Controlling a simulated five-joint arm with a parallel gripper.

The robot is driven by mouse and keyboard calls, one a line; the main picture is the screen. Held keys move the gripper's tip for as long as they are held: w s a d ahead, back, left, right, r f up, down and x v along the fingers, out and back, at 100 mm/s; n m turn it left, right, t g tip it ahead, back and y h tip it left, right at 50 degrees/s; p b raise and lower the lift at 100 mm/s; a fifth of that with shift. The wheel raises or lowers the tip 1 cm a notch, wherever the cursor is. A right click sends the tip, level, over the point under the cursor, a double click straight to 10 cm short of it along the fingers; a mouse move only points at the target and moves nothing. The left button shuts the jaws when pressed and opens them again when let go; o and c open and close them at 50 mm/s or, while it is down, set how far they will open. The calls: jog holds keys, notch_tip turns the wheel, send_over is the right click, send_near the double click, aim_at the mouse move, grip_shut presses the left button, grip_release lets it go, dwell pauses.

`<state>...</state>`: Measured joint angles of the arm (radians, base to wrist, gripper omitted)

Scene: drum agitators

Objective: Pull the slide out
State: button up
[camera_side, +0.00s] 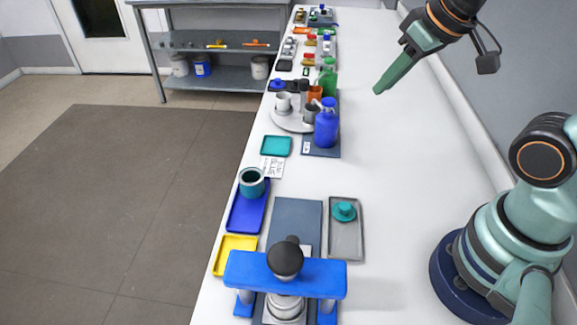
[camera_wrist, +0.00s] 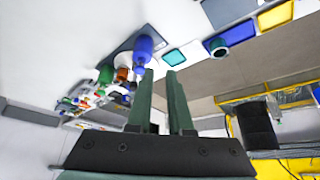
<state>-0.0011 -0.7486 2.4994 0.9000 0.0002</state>
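A blue bridge-shaped fixture (camera_side: 240,270) stands at the near end of the bench. A black ball knob (camera_side: 285,258) on a silver round body (camera_side: 286,306) is at its middle. A flat dark grey-blue plate (camera_side: 296,218) extends from under the fixture away from the camera; I cannot tell whether this plate is the slide. My gripper (camera_side: 384,88) is raised above the right side of the bench, far from the fixture and touching nothing. In the wrist view my gripper (camera_wrist: 160,73) has its two green fingers apart with nothing between them.
A grey tray (camera_side: 346,252) holds a teal knobbed piece (camera_side: 344,211). A blue tray (camera_side: 236,222) holds a teal cup (camera_side: 252,182); yellow (camera_side: 220,262) and teal (camera_side: 276,145) trays lie nearby. A blue bottle (camera_side: 326,124) stands farther back. The bench's right side is clear.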

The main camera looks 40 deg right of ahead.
jog(key=o, duration=0.5)
jog(key=shift+w+a+f, duration=0.1)
jog(key=shift+w+a, duration=0.05)
jog(key=shift+a, duration=0.25)
jog(key=n+g, duration=0.6)
send_over(293, 236)
notch_tip(293, 236, down, 10)
jog(key=f, duration=1.1)
jog(key=shift+s+a+f, duration=0.3)
jog(key=shift+f, duration=0.1)
grip_shut()
